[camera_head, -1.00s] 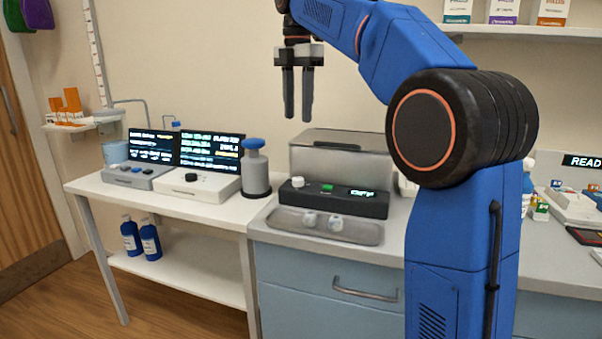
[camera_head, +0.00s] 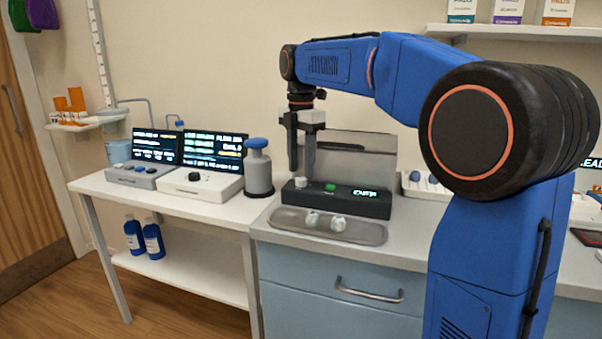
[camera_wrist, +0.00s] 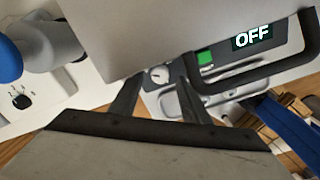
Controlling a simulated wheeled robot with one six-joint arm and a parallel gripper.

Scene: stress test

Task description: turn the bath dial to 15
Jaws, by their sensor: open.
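The bath (camera_head: 372,142) is a grey lidded box on the counter with a dark control panel (camera_head: 350,205) in front. The panel has a pale round dial (camera_head: 300,183) at the left, a green button (camera_head: 330,187) and a lit display (camera_head: 365,193). The dial also shows in the wrist view (camera_wrist: 158,73), where the display (camera_wrist: 252,38) reads OFF. The head view's display text is blurred. My gripper (camera_head: 301,172) is open, pointing down just above the dial. In the wrist view its two fingers (camera_wrist: 160,80) appear either side of the dial; I cannot tell whether they touch it.
A shallow metal tray (camera_head: 370,233) with two small pale pieces lies in front of the panel. A blue-topped bottle (camera_head: 258,170) stands left of the bath. Two dark screens (camera_head: 212,150) stand farther left. The raised bath lid is close behind my gripper.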

